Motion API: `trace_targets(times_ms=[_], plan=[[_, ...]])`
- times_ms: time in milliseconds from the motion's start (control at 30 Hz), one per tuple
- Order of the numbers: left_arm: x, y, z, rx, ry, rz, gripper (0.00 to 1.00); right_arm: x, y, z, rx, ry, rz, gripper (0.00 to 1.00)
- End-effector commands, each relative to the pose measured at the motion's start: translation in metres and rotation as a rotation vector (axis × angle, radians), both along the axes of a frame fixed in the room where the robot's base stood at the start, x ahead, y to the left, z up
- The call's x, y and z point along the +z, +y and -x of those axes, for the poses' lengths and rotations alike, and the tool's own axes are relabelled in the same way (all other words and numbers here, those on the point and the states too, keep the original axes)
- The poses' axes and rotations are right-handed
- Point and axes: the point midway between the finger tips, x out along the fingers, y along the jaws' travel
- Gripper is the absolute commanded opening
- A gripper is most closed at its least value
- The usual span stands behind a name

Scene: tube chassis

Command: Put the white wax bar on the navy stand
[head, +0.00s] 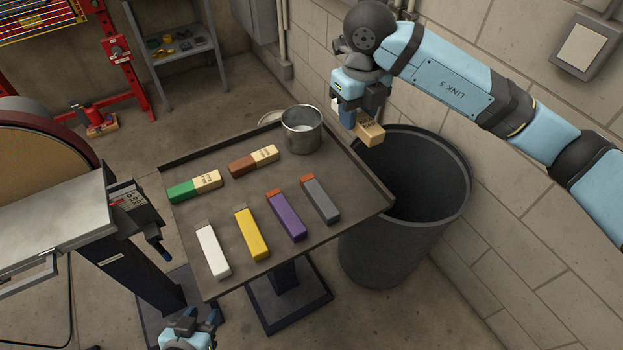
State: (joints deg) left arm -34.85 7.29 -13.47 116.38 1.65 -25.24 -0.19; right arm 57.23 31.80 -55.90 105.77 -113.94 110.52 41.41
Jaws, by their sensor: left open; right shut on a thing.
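The white wax bar (213,251) lies on the front left of the dark grey tray table (220,288). A dark navy column (140,273) stands under the sander at left; I cannot tell whether it is the navy stand. My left gripper (193,322) is open at the bottom edge, below the tray's front left corner and apart from the white bar.
The tray also bears green (181,191), brown (241,165), yellow (251,235), purple (286,216) and grey (320,200) bars and a metal can (301,129). A dark bin (392,246) stands at right. The sander's metal table (50,215) is at left.

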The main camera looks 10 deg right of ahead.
Motion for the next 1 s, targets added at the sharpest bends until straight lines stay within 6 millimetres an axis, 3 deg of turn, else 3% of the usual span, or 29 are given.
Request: trace_targets(times_ms=[133,400,600,867,1000], plan=[[0.001,0.0,0.0,0.0,-0.002,0.001,0.43,-0.025,0.0,0.001,0.001,0.006,0.001,0.08],[-0.001,0.0,0.001,0.0,0.0,-0.002,0.43,-0.098,0.0,0.001,0.002,0.006,0.001,0.08],[-0.001,0.001,0.002,0.0,0.002,-0.004,0.43,-0.141,0.0,0.001,0.003,0.003,0.001,0.08],[0.0,0.002,0.001,-0.002,-0.001,-0.006,0.43,-0.162,0.0,0.0,0.003,0.001,0.0,0.08],[0.001,0.002,0.001,-0.001,-0.002,-0.007,0.43,-0.182,0.0,0.001,0.003,0.003,0.0,0.08]])
